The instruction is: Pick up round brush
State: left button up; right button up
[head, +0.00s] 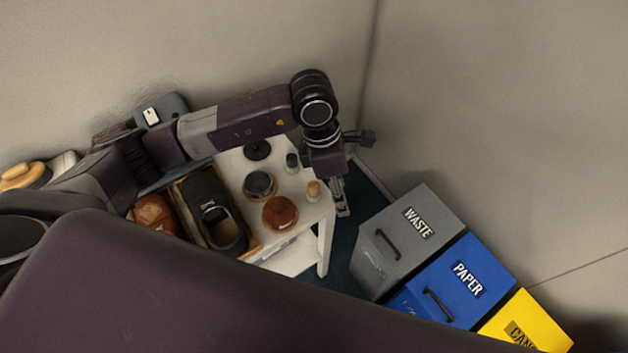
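Several small round things stand on the white table (236,160). A reddish-brown round piece (280,213) sits near the front edge; it may be the round brush, but I cannot tell for sure. A small piece with a tan top (314,189) stands by the right corner and could also be a brush. My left arm reaches over the table from the left. My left gripper (342,203) points down just past the table's right edge, beside the tan-topped piece. Its fingers are small and seen from above, so their opening is unclear. My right gripper is not in view.
A grey round tin (259,185), a black disc (258,149) and a small dark bottle (291,162) share the table. A box with a black shoe (214,208) stands left. Grey (385,270), blue (455,275) and yellow (535,325) bins stand right. Walls are close behind.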

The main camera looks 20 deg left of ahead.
aim_at(314, 185)
pick_arm(q)
jog(key=w+a+y, duration=0.1)
jog(key=a, duration=0.1)
jog(key=w+a+y, duration=0.1)
jog(key=a, duration=0.1)
jog(key=w+a+y, duration=0.1)
jog(key=a, duration=0.2)
jog(key=shift+f+t, duration=0.1)
jog(key=shift+t, duration=0.2)
notch_tip(314, 185, down, 8)
jog(key=shift+d+r+p, duration=0.1)
jog(key=shift+r+p, duration=0.15)
jog(key=shift+p, duration=0.9)
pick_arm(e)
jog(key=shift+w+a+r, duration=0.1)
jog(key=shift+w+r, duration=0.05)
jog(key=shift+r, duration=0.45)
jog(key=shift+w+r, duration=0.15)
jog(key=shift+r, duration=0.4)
pick_arm(q)
jog(key=shift+c, duration=0.6)
jog(key=c, duration=1)
